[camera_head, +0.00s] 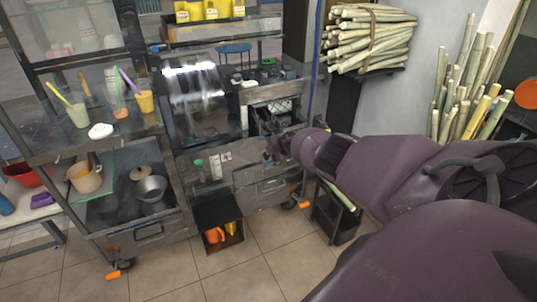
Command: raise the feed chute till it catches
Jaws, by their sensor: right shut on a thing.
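The sugarcane press is a steel cabinet on a cart with a shiny curved front panel (200,100). My right gripper (272,152) reaches in from the right to the press's right side, below the open bay with dark machine parts. It is shut on a part there that seems to be the feed chute. The fingertips are small and dark against the metal, and my wrist hides part of the chute. I cannot tell the chute's angle or whether its catch is engaged. My left gripper is not in view.
A bundle of cane (370,38) lies on a rack at the back, and loose cane stalks (465,90) stand at the right. Left shelves hold cups and a metal pot (150,187). A dark open bin (218,222) is below the press. The tiled floor (265,255) in front is clear.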

